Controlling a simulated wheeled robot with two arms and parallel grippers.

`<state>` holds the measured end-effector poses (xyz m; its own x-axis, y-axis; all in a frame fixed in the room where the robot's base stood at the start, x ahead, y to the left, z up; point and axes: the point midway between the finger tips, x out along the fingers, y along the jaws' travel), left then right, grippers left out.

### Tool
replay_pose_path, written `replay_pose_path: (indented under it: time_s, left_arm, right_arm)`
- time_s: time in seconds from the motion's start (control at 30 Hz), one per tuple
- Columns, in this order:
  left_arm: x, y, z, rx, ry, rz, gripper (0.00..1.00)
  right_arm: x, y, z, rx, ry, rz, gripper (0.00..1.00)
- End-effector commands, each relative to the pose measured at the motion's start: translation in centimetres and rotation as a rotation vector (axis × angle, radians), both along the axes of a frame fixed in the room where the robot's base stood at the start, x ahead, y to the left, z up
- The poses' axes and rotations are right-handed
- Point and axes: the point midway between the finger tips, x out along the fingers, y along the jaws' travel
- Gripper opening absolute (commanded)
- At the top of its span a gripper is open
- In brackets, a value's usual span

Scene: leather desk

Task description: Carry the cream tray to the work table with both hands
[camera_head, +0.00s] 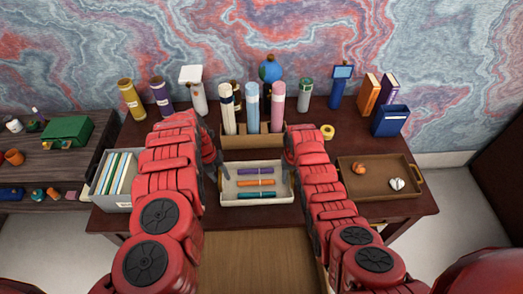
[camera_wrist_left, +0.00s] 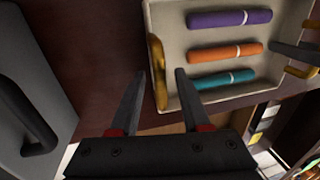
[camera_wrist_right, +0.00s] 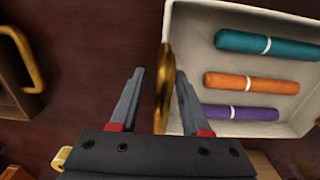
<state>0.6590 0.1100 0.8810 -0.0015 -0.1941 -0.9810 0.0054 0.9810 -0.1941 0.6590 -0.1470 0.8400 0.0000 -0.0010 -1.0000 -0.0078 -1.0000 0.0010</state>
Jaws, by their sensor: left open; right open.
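The cream tray (camera_head: 226,187) stands on the dark leather-brown desk (camera_head: 320,120), holding purple, orange and teal rolls. A brass handle (camera_wrist_left: 157,72) is on its left end, and another brass handle (camera_wrist_right: 164,78) on its right end. My left gripper (camera_wrist_left: 159,74) is open, its fingers on either side of the left handle. My right gripper (camera_wrist_right: 160,72) is open, its fingers on either side of the right handle. In the head view my forearms partly hide both ends of the tray. Which surface is the work table I cannot tell.
A light wooden surface (camera_head: 255,265) lies nearer me, between my arms. A brown tray (camera_head: 372,191) is at right, a file box (camera_head: 113,205) at left. An organizer (camera_head: 250,141) with tall rolls stands behind the cream tray. A side shelf (camera_head: 45,165) is at far left.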

Motion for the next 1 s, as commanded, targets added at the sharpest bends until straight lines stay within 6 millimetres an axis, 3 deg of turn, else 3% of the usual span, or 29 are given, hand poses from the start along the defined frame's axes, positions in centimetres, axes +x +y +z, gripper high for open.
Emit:
replay_pose_path:
  time_s: [0.27,0.57,1.0]
  left_arm:
    - [0.2,0.4,2.9,-0.003,-0.004,0.002,0.47]
    - [0.2,1.6,9.3,-0.005,-0.006,0.001,0.47]
    - [0.0,2.3,11.7,0.001,-0.001,0.0,0.47]
  right_arm:
    - [0.0,0.1,0.0,0.001,0.0,0.001,0.47]
    - [0.0,0.1,0.0,0.001,0.0,0.001,0.47]
    - [0.0,0.1,0.1,0.001,0.0,0.001,0.47]
